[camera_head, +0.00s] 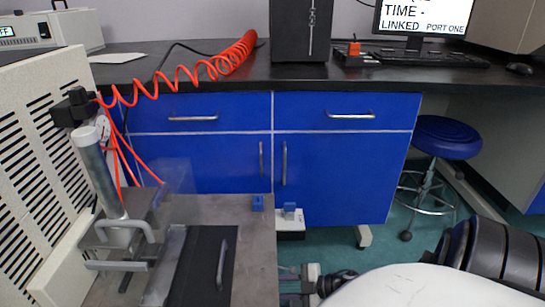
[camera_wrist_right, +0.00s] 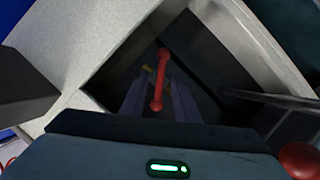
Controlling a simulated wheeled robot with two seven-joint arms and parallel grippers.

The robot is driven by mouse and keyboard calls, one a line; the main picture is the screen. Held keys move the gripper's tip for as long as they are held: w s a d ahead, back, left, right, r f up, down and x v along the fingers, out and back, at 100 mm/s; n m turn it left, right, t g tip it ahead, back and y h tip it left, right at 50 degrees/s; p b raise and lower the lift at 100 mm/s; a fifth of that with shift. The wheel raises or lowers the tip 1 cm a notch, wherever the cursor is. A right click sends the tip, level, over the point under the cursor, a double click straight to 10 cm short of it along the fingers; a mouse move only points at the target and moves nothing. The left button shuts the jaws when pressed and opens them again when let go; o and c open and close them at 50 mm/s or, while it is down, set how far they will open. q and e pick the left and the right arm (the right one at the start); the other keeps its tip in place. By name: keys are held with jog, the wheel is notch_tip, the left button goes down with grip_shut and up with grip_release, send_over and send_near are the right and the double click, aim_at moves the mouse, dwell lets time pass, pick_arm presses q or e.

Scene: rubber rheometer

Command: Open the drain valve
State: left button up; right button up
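The drain valve shows in the right wrist view as a red bar handle (camera_wrist_right: 160,80) with rounded ends, inside a dark recess. A small yellow part (camera_wrist_right: 147,69) sits beside its upper end. My right gripper (camera_wrist_right: 160,82) points into the recess, its two fingers on either side of the handle. A gap shows between each finger and the handle, so it looks open; contact cannot be told in the dark. The head view does not show the valve. My left gripper is not in view.
Pale panel walls (camera_wrist_right: 98,78) edge the recess closely. A red ball-ended part (camera_wrist_right: 299,158) is at the lower right. In the head view, the rheometer (camera_head: 255,240) stands in front, with blue cabinets (camera_head: 345,170) behind and a blue stool (camera_head: 445,137) at right.

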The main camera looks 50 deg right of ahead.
grip_shut()
jog(key=n, duration=0.1)
jog(key=n+t, duration=0.2)
jog(key=n, duration=0.1)
jog(key=shift+s+a+f+h, duration=0.1)
jog(key=shift+a+f+h, duration=0.15)
jog(key=shift+h, duration=0.15)
dwell(0.4)
